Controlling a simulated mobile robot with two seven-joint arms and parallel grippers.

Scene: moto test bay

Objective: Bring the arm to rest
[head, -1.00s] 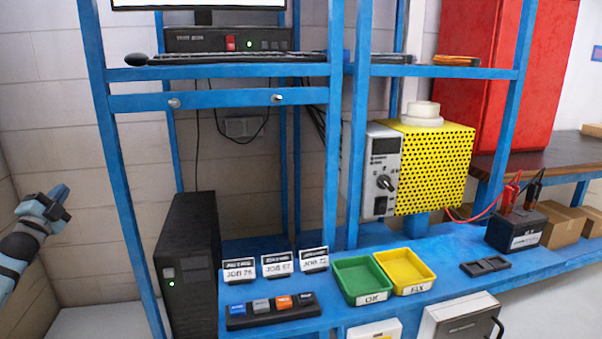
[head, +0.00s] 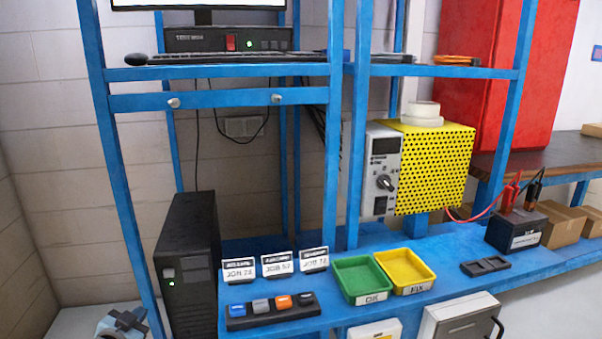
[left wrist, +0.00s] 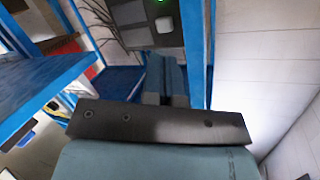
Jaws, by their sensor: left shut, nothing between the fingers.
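My left gripper (head: 125,320) shows at the bottom left edge of the head view, low and to the left of the black computer tower (head: 188,265). Only its end is in the picture; most of the arm is out of view. In the left wrist view the gripper's fingers (left wrist: 166,78) are together with nothing between them. The dark tower with its green light (left wrist: 159,3) is beyond them in that view. My right gripper is not in view.
A blue rack post (head: 125,190) stands beside the tower. The blue bench (head: 440,262) holds a green tray (head: 345,290), a yellow tray (head: 418,288), job cards (head: 277,266) and a battery (head: 516,232). The floor and wall at the left look clear.

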